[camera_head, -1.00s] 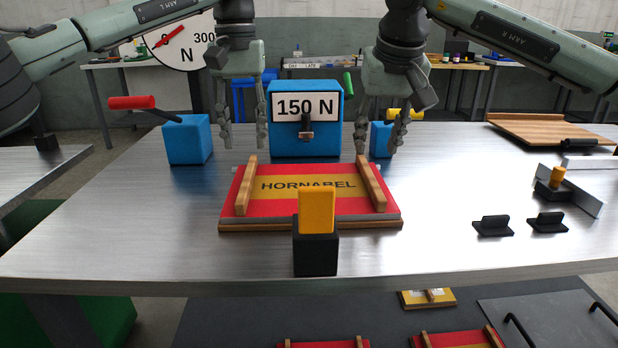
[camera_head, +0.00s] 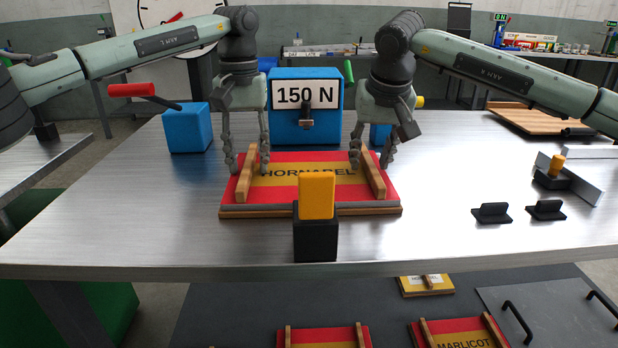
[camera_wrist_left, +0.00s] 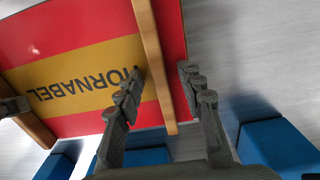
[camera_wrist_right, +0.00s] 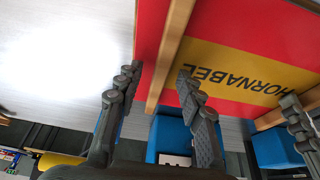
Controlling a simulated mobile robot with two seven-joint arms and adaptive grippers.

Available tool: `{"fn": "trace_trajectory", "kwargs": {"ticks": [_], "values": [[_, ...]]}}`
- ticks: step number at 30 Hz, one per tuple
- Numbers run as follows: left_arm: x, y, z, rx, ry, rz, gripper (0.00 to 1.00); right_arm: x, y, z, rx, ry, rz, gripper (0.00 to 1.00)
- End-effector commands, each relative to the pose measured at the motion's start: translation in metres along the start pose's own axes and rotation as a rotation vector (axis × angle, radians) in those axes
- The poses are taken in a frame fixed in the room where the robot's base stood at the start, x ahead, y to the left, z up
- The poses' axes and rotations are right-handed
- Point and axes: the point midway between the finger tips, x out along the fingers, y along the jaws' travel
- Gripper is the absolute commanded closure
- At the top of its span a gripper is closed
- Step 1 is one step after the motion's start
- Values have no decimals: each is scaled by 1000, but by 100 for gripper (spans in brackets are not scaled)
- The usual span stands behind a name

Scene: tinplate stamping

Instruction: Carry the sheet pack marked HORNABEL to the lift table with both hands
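The sheet pack marked HORNABEL (camera_head: 310,187) lies flat on the metal table, red with a yellow band and a wooden bar along each side. It also shows in the left wrist view (camera_wrist_left: 70,60) and the right wrist view (camera_wrist_right: 250,50). My left gripper (camera_head: 247,168) is open, its fingers either side of the left wooden bar (camera_head: 245,182). My right gripper (camera_head: 371,162) is open, its fingers either side of the right wooden bar (camera_head: 373,178). Both bars show between open fingers in the wrist views. The lift table cannot be made out for certain.
A black block with a yellow top (camera_head: 316,215) stands in front of the pack and hides part of it. Behind stands a blue box marked 150 N (camera_head: 306,133); a blue block (camera_head: 187,130) is at left. Black stops (camera_head: 491,213) lie right. More packs (camera_head: 462,335) lie below.

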Motion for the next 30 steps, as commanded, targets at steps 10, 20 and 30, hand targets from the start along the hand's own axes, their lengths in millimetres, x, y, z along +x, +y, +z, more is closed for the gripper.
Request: {"fn": "trace_trajectory", "kwargs": {"ticks": [10, 20, 30], "values": [[3, 0, 0, 0, 0, 0, 66, 2, 0, 0, -1, 0, 0, 66], [2, 0, 0, 0, 0, 0, 100, 2, 0, 0, 0, 0, 0, 100], [2, 0, 0, 0, 0, 0, 100, 2, 0, 0, 0, 0, 0, 100]]}}
